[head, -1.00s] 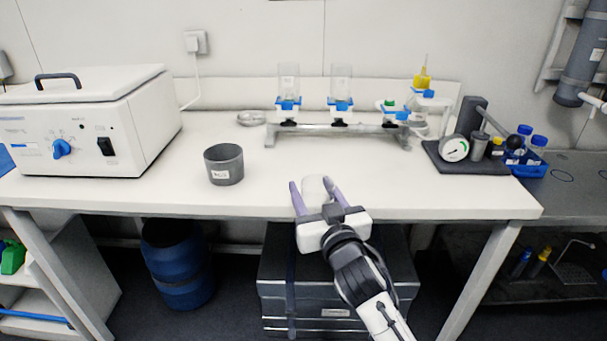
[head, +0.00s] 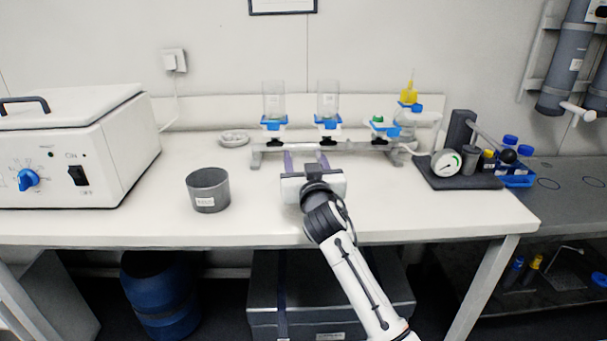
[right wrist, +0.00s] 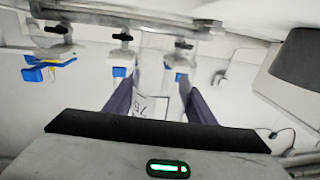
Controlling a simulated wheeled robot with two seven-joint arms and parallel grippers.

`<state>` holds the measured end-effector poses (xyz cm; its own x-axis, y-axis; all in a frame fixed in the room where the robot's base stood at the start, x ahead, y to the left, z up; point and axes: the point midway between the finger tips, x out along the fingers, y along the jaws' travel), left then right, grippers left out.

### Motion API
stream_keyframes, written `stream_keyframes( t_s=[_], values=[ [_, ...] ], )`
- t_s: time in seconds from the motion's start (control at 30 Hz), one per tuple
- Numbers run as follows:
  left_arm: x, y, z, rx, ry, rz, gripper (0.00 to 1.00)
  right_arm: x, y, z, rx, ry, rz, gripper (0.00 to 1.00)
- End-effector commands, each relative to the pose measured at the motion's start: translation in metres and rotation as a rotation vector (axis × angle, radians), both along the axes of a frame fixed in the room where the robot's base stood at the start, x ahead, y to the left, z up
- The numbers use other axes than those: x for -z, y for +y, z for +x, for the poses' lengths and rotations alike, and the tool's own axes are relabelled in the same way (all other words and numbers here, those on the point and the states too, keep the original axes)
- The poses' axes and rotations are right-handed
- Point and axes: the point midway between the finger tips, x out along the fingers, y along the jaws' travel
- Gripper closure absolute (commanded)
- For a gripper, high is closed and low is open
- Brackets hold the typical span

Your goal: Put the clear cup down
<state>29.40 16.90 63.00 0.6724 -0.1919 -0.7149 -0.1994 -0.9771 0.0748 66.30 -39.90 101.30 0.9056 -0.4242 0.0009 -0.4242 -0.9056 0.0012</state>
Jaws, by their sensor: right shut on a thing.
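The clear cup (right wrist: 152,62) shows in the right wrist view as a see-through cylinder with a small dark-marked label, between my right gripper's fingers. My right gripper (right wrist: 161,84) is shut on it. In the head view my right gripper (head: 305,156) is over the white bench, just in front of the metal filter rack (head: 270,152). There the cup is mostly hidden, and I cannot tell whether its base touches the bench. My left gripper is out of view.
A dark grey pot (head: 208,190) stands to the left, by a white machine (head: 75,150). The rack carries clear funnels with blue parts. A gauge stand (head: 455,170) is at right. The bench (head: 430,207) is clear at front right.

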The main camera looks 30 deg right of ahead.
Motion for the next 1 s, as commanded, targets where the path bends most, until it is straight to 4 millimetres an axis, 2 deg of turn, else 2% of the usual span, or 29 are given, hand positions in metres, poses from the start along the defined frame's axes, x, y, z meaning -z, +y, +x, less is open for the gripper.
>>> stream_keyframes(
  t_s=[0.03,0.1,0.2,0.57,0.6,0.7,1.0],
  values=[
    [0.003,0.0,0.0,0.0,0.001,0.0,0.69,0.013,0.0,0.0,-0.001,0.004,0.001,0.74],
    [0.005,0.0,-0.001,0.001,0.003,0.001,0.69,0.024,0.0,0.0,0.0,0.004,0.002,0.74],
    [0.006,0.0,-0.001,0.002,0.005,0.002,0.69,0.032,0.001,0.0,-0.001,0.0,0.001,0.74],
    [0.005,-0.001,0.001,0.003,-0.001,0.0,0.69,0.035,0.001,0.0,-0.001,-0.001,0.002,0.74],
    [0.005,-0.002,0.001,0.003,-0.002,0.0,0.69,0.035,0.0,0.0,-0.001,-0.001,0.002,0.47],
    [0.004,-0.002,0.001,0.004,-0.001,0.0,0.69,0.035,0.0,0.0,-0.001,0.0,0.001,0.32],
    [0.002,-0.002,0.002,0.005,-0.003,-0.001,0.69,0.033,0.0,0.0,-0.001,0.0,0.001,0.32]
  ],
)
